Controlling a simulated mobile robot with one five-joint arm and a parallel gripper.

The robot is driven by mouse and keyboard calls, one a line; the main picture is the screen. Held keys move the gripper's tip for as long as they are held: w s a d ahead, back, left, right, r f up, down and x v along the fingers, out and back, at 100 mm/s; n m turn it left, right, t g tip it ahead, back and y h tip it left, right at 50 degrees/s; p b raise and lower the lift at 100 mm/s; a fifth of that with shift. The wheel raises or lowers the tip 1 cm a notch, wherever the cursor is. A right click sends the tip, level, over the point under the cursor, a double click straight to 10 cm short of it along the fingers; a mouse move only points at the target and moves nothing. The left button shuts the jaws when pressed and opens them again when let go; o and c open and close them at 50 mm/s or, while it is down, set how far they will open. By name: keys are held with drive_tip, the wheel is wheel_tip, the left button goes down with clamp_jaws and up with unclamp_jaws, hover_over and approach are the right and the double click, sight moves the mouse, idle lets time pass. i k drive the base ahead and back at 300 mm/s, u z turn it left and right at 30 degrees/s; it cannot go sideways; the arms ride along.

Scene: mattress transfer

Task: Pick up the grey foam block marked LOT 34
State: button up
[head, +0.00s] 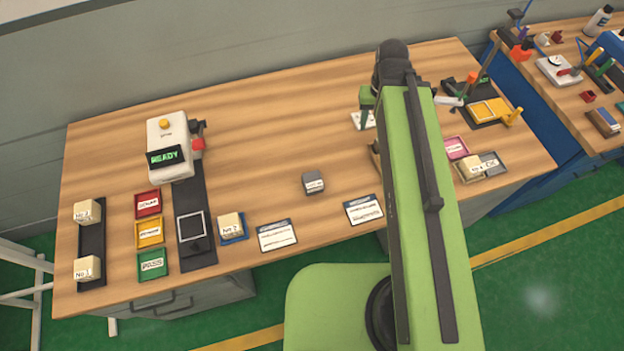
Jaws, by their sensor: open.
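A small grey block (313,183) with a white label on its front sits alone near the middle of the wooden workbench (270,120). The label is too small to read, so I cannot confirm LOT 34. My green arm rises at the right of the block and crosses the bench. My gripper does not show; the arm seems to hide it. A second grey piece (489,160) is beside a tan block (470,169) at the bench's right end. Its marking is unclear.
Two printed cards (277,236) (363,210) lie near the front edge. A white READY machine (169,147), red, yellow and green trays (150,232) and labelled tan blocks (231,226) stand left. The bench around the grey block is clear. Another cluttered bench (590,125) stands right.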

sight(313, 182)
drive_tip(key=u, duration=0.4)
drive_tip(key=k, duration=1.2)
drive_tip(key=u, duration=1.35)
drive_tip(key=i, duration=1.05)
drive_tip(key=u, duration=0.5)
